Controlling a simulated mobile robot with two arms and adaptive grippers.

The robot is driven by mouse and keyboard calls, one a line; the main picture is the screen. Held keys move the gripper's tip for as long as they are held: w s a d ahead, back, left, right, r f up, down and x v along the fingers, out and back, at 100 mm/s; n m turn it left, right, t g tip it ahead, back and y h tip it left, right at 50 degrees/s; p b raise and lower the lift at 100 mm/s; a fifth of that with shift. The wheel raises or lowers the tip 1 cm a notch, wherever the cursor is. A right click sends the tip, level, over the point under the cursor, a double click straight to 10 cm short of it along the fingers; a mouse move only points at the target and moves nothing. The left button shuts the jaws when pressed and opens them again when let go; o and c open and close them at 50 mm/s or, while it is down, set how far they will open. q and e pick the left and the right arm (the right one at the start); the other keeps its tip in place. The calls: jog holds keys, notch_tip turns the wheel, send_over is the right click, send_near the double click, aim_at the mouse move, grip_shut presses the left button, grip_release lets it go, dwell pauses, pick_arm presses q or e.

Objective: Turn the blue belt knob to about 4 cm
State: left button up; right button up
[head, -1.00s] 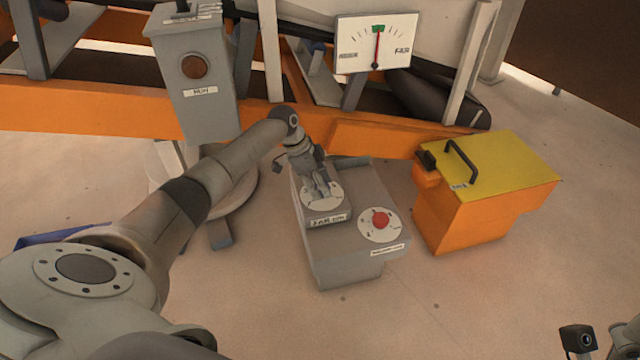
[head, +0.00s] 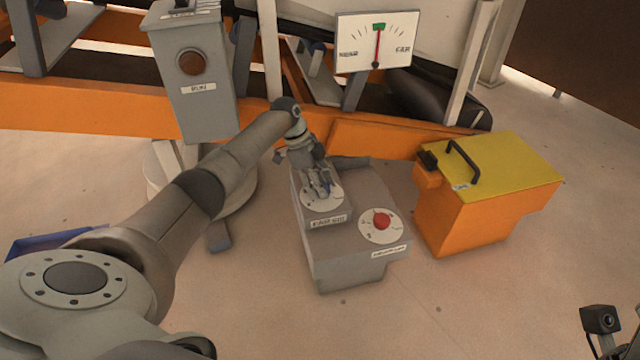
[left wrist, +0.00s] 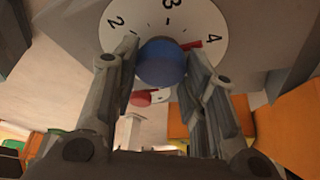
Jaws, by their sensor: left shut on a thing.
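The blue belt knob (left wrist: 161,63) sits on a white dial (left wrist: 213,14) marked 2, 3 and 4 in the left wrist view. Its red pointer (left wrist: 190,45) points between 3 and 4, nearer to 4. My left gripper (left wrist: 160,68) is shut on the knob, with one finger on each side. In the head view, my left gripper (head: 322,188) reaches down onto the rear dial (head: 335,200) of the grey control box (head: 345,262) and mostly hides the knob.
A red knob (head: 381,221) on a second white dial sits at the box's front right. An orange and yellow machine (head: 480,210) stands to the right. A grey post box (head: 200,90) with a brown button stands behind left. A gauge (head: 400,45) shows its needle at the green mark.

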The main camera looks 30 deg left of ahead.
pick_arm(q)
jog(key=o, duration=1)
jog(key=shift+a+r, duration=0.2)
jog(key=shift+r, duration=0.25)
jog(key=v, duration=0.6)
jog(key=shift+s+r, duration=0.1)
jog(key=shift+r, duration=0.15)
